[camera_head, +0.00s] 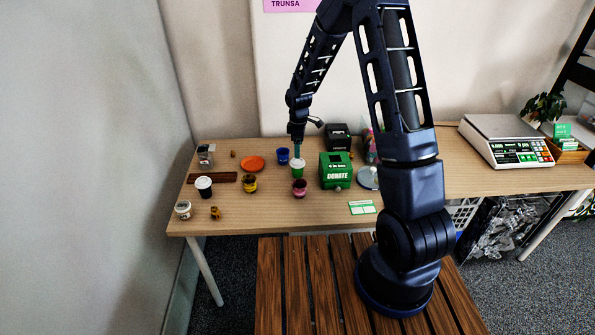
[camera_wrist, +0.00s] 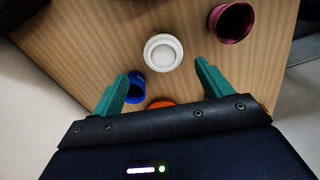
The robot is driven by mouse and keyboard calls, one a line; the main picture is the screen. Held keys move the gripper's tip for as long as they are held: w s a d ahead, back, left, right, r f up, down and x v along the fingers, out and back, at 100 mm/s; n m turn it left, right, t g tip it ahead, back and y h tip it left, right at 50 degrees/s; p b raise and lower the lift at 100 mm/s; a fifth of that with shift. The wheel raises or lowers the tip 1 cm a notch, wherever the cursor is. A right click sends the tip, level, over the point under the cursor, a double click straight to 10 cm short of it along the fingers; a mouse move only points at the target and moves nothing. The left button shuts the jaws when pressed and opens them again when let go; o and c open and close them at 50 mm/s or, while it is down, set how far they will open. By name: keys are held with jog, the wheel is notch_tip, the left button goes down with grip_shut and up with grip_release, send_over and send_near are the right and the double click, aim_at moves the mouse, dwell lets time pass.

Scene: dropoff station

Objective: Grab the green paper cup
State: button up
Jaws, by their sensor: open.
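The green paper cup (camera_head: 298,172) stands upright on the table with a white lid, left of the green donation box. In the wrist view its white lid (camera_wrist: 163,52) is seen from above, and the lid hides the green body. My gripper (camera_head: 298,150) is directly above the cup in the head view, pointing down. In the wrist view my gripper (camera_wrist: 164,75) is open and empty, with its teal fingers spread. The lid appears between and just beyond the fingertips. The exact height gap cannot be told.
A blue cup (camera_head: 283,155) stands close behind the green cup; it shows by the left finger (camera_wrist: 135,90). A maroon cup (camera_head: 299,188) stands in front. The donation box (camera_head: 336,171) is close on the right.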

aim_at(297, 162)
jog(key=f, duration=1.1)
jog(key=shift+s+a+f, duration=0.1)
jog(key=shift+s+a, duration=0.1)
jog(key=shift+a, duration=0.1)
jog(key=c, duration=0.9)
